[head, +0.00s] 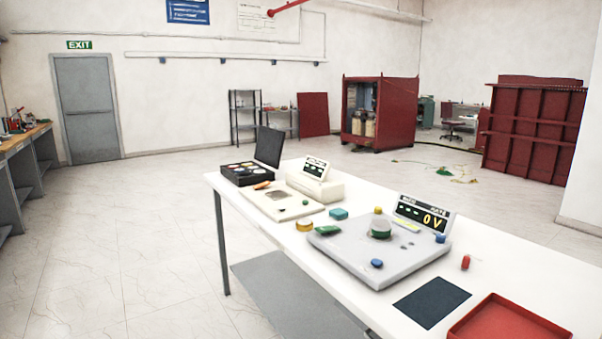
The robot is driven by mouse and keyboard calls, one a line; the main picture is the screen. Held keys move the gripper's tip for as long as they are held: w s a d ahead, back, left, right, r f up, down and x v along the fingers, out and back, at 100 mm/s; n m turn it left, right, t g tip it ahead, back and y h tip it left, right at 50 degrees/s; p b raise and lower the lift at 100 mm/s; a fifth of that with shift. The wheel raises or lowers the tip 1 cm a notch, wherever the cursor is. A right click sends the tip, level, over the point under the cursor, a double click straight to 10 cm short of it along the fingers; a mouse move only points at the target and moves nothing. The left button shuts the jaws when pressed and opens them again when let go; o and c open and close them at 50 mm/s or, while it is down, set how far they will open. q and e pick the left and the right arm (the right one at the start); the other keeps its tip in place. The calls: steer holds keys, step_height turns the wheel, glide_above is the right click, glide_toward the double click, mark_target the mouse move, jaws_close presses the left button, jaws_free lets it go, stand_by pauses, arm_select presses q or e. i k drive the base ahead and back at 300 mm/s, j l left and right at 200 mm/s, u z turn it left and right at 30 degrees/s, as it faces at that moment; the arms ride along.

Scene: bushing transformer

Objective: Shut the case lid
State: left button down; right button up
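The case (245,176) is a black box at the far left end of the white table. Its dark lid (269,147) stands open, upright and leaning slightly back at the case's right rear side. Several round light and reddish items sit inside the case. Neither of my grippers shows in the head view.
The white table (373,317) runs from far left to near right. On it are a cream instrument (315,182), a beige panel (280,203), a grey test unit (350,257) reading "0V", a dark mat (432,302) and a red tray (505,322). The floor left of the table is clear.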

mark_target(270, 144)
steer(key=i+j, duration=0.15)
steer(key=i, duration=0.55)
steer(key=i+j+u, duration=0.15)
steer(key=i, duration=0.5)
